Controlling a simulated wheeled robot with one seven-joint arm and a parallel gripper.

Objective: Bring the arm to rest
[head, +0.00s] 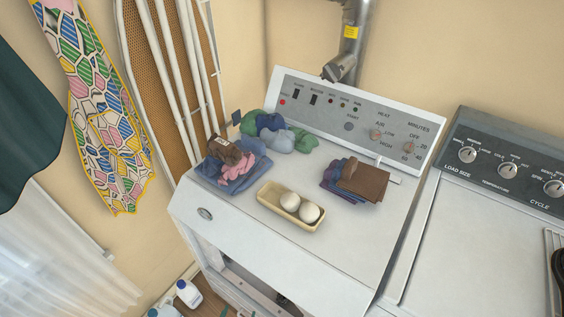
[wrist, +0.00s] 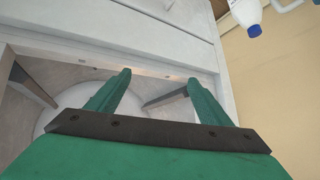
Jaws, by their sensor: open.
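My gripper (wrist: 160,78) shows in the wrist view as two green fingers, spread apart with nothing between them. The fingers point at the front of the white dryer (wrist: 130,22), with its opening and pale round drum (wrist: 72,95) behind and beside them. I cannot tell whether the fingers touch the dryer or how deep they are. The head view does not clearly show my gripper. There the white dryer (head: 212,232) stands in the middle with its front opening (head: 238,281) partly in view at the bottom.
On the dryer are folded cloths (head: 232,168), rolled green and blue cloths (head: 272,128), a tan tray (head: 270,203) with two white balls, and a brown folded stack (head: 362,182). A washer (head: 470,225) stands right. A white bottle (head: 188,293) stands low left, also in the wrist view (wrist: 247,14).

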